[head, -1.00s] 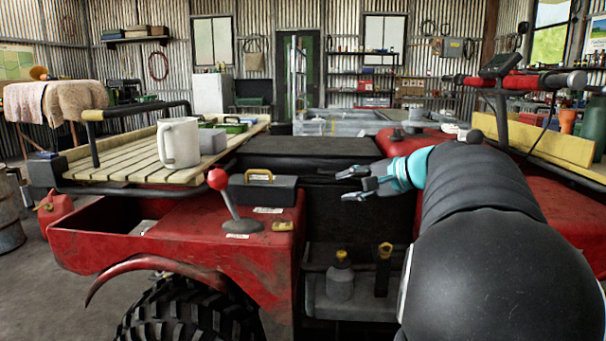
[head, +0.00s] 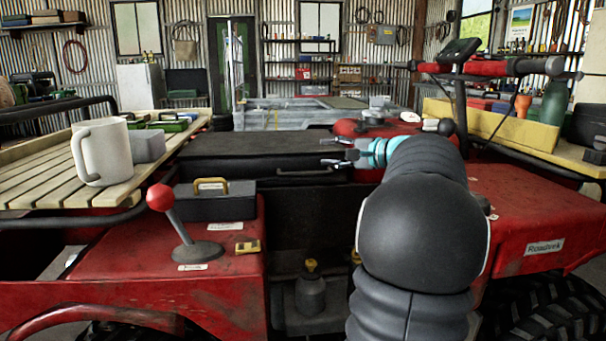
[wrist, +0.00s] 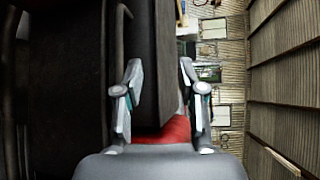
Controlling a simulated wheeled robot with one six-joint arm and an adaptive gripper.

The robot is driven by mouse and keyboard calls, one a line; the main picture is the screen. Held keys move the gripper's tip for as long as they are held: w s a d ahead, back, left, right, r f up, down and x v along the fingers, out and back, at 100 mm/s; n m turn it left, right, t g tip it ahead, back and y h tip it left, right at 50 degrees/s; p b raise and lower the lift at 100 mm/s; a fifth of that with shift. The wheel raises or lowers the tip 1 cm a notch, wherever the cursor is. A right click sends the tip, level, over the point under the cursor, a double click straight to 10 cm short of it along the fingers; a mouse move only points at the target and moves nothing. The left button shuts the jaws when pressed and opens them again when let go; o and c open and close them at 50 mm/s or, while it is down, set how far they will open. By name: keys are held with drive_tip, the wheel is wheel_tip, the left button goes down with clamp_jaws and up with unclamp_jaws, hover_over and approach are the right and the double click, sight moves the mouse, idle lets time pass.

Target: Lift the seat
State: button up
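The seat (head: 250,143) is a flat black pad across the middle of the red quad, lying level in the head view. A dark bar handle (head: 308,173) runs along its front side. My gripper (head: 328,152) is at the seat's right end, its fingers pointing left. In the wrist view, the dark seat slab (wrist: 154,60) stands between the two spread fingers of my gripper (wrist: 158,80). The handle bar shows beside the left finger (wrist: 122,30). The fingers are open, with a gap visible on the right side. Whether the left one touches the seat cannot be told.
A dark box with a yellow handle (head: 214,200) and a red-knobbed lever (head: 173,218) stand in front of the seat. A slatted rack (head: 45,180) with a white mug (head: 102,152) is at left. Handlebars (head: 490,68) rise at right.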

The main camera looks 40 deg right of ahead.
approach(308, 174)
drive_tip(key=w, duration=0.3)
drive_tip(key=x, duration=0.8)
drive_tip(key=shift+s+a+f, duration=0.1)
drive_tip(key=shift+a+f, duration=0.15)
drive_tip(key=shift+a, duration=0.05)
clamp_jaws()
